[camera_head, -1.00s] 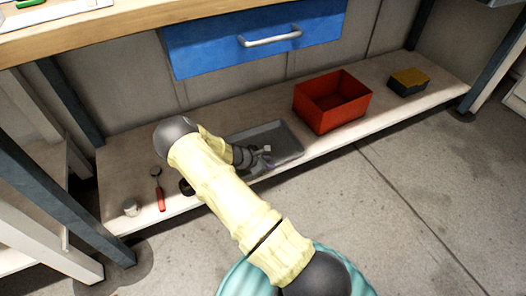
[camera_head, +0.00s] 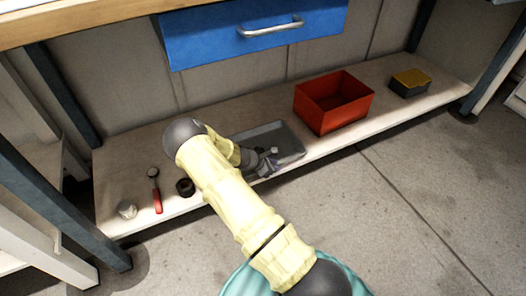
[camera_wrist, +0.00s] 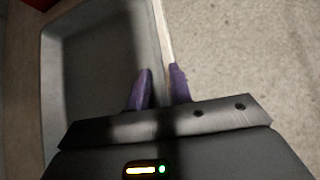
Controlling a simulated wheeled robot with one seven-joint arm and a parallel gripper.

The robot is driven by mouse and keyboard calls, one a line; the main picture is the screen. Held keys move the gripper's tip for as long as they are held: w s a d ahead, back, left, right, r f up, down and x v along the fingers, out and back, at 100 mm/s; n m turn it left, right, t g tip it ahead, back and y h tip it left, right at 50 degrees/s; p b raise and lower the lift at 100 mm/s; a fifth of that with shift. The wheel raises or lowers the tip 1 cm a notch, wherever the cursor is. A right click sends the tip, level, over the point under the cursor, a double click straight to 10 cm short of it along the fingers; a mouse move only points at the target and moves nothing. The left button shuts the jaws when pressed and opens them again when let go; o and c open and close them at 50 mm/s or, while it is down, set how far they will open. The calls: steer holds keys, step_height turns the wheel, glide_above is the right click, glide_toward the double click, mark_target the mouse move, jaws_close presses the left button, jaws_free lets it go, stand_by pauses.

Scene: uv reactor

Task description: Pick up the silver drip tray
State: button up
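The silver drip tray (camera_head: 268,133) is a shallow grey rectangular tray lying flat on the low shelf, left of the red bin. My arm hides its left part in the head view. My gripper (camera_head: 272,161) is low at the tray's front edge. In the wrist view the tray (camera_wrist: 95,60) fills the left side. My gripper's purple fingers (camera_wrist: 160,76) stand apart there, one over the tray's inside and one outside its long wall. The wall runs between them, with a gap still visible.
A red open bin (camera_head: 333,103) and a yellow-topped dark box (camera_head: 409,82) stand right on the shelf (camera_head: 190,118). A red-handled spoon-like tool (camera_head: 156,190), a white cup (camera_head: 127,209) and a dark round piece (camera_head: 185,187) lie left. A blue drawer (camera_head: 255,35) hangs above.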

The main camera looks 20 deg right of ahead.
jaws_close()
steer(key=shift+r, duration=0.2)
steer(key=shift+r+p, duration=0.55)
steer(key=shift+p, duration=0.1)
step_height(320, 180, up, 3)
steer(key=shift+f+p, duration=0.1)
steer(key=shift+p, duration=1.15)
steer(key=s+a+p, duration=0.6)
steer(key=s+a, duration=0.6)
steer(key=a, duration=0.1)
steer(key=shift+f, duration=0.35)
steer(key=shift+a, duration=0.3)
